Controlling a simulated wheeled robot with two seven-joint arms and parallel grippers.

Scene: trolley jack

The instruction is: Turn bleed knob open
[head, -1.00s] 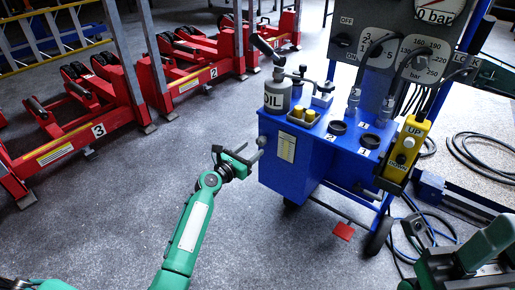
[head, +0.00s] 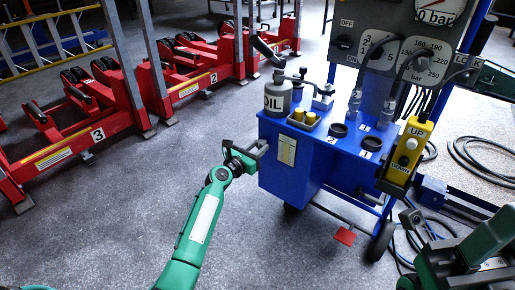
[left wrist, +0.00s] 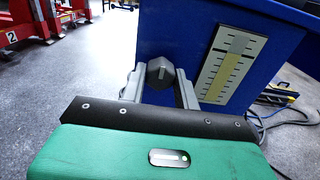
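The bleed knob (left wrist: 160,72) is a dark grey, faceted knob with a light mark on its face. It sticks out of the left side of the blue pump cabinet (head: 284,178). In the left wrist view it sits between the two grey fingers of my left gripper (left wrist: 160,84). The fingers are apart, one on each side of the knob, with slight gaps showing. In the head view my left gripper (head: 256,150) is at the cabinet's upper left edge and largely hides the knob. Part of my right arm (head: 465,262) shows at bottom right; its finger opening is not clear.
A level gauge strip (left wrist: 228,65) is just right of the knob. An oil bottle (head: 278,95) and a yellow UP/DOWN pendant (head: 408,148) are on the cabinet. Red jacks (head: 75,130) stand at left. The floor left of the cabinet is clear.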

